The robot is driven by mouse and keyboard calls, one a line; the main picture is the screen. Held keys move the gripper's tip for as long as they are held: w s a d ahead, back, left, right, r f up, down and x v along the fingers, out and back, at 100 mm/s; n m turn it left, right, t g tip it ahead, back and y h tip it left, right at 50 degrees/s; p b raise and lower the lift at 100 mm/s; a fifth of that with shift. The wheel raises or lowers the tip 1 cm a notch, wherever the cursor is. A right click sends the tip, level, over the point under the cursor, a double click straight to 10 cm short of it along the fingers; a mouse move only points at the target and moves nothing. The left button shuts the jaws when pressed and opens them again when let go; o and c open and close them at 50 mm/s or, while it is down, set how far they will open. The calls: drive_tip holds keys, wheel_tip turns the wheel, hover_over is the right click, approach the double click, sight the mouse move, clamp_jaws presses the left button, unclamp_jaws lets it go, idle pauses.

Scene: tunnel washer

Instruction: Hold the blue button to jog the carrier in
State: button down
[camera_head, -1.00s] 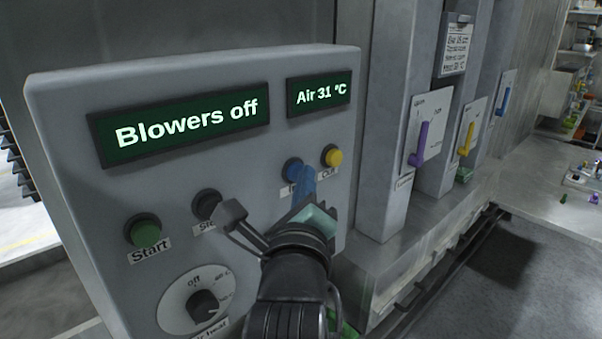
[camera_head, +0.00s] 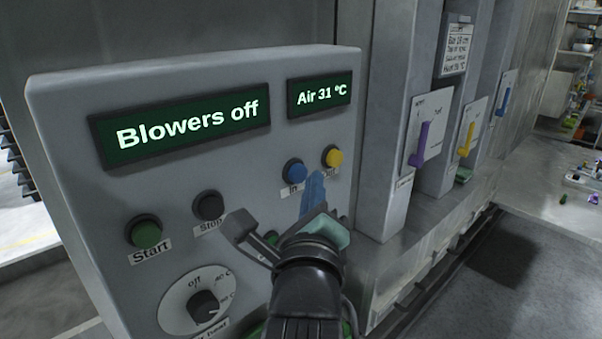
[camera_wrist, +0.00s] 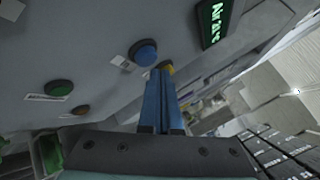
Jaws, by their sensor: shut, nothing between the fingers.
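The blue button (camera_head: 294,171), labelled "In", is on the grey control panel (camera_head: 190,80), left of the yellow button (camera_head: 332,157). My gripper (camera_head: 314,178) is shut and empty, its blue fingers in front of the panel just right of and below the blue button in the head view. In the wrist view the blue button (camera_wrist: 145,52) stands clear to the left of the fingertips (camera_wrist: 160,75), and the yellow button is partly hidden behind them. The fingers look apart from the blue button. The carrier cannot be made out.
The panel also has a green Start button (camera_head: 145,232), a black Stop button (camera_head: 208,205) and a heat dial (camera_head: 203,305). Its displays read "Blowers off" (camera_head: 187,127) and "Air 31 °C" (camera_head: 319,94). Purple (camera_head: 420,146), yellow and blue levers stand to the right.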

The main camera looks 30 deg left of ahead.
drive_tip(key=shift+s+d, duration=0.3)
drive_tip(key=shift+d, duration=0.5)
drive_tip(key=shift+s+d, duration=0.25)
drive_tip(key=shift+d, duration=0.55)
drive_tip(key=shift+s+d, duration=0.3)
drive_tip(key=shift+d, duration=0.5)
drive_tip(key=s+d+r+n+t+h+b, duration=0.3)
drive_tip(key=d+r+n, duration=0.4)
drive_tip(key=n, duration=0.3)
drive_tip(key=s+d+r+n+t+h+b, duration=0.4)
drive_tip(key=s+d+r+n+t, duration=0.3)
drive_tip(key=r+n, duration=0.2)
drive_tip(key=shift+s+d+n+h+b, duration=0.35)
drive_tip(key=shift+n+b, duration=0.5)
drive_tip(key=shift+n, duration=0.35)
